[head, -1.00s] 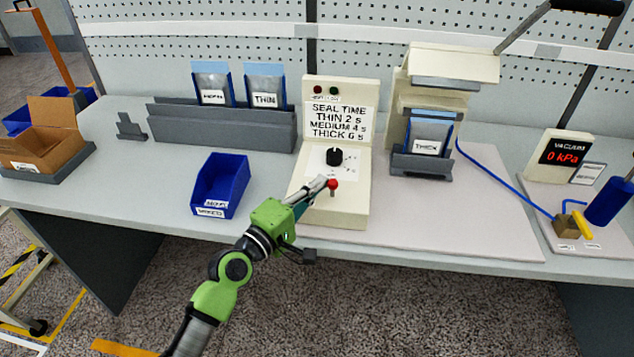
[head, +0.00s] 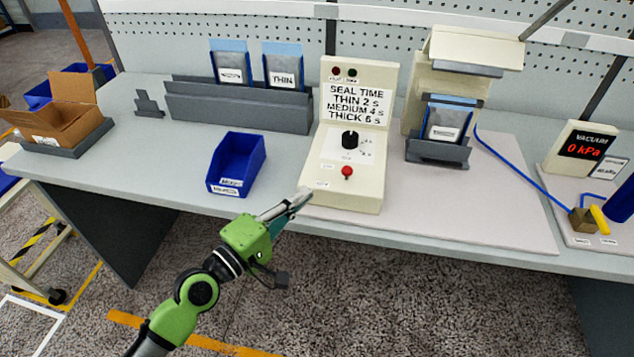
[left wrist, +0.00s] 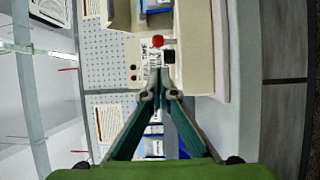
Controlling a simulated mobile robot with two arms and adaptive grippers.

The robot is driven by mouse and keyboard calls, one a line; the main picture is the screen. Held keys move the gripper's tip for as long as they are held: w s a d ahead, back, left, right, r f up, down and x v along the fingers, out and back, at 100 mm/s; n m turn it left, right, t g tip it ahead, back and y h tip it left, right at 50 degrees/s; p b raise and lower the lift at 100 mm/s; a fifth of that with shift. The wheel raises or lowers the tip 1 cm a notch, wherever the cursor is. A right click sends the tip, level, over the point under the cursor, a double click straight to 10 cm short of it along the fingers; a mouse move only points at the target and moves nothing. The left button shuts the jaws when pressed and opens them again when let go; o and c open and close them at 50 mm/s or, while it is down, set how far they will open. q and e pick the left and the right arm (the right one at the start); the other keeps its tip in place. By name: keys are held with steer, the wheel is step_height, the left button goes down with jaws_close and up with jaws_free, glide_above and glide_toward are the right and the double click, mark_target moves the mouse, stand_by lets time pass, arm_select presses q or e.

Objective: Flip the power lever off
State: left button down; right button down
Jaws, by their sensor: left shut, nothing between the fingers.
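The power lever (head: 347,172) is a short lever with a red knob on the sloped front of the cream control box (head: 340,200). It stands below the black dial (head: 350,139). In the left wrist view the red knob (left wrist: 157,41) shows beyond the fingertips and clear of them. My left gripper (head: 303,196) is shut and empty at the box's lower left front edge, to the left of and below the lever. In the left wrist view its fingertips (left wrist: 160,92) meet. Whether the lever is on or off I cannot tell. My right gripper is not in view.
A blue bin (head: 238,165) stands left of the box. A grey rack (head: 240,107) with labelled pouches is behind it. The cream sealer (head: 427,98) stands to the right. A vacuum gauge (head: 583,147) reads 0 kPa.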

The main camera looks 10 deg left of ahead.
arm_select(q)
steer(key=shift+v, duration=0.8)
steer(key=shift+d, duration=0.1)
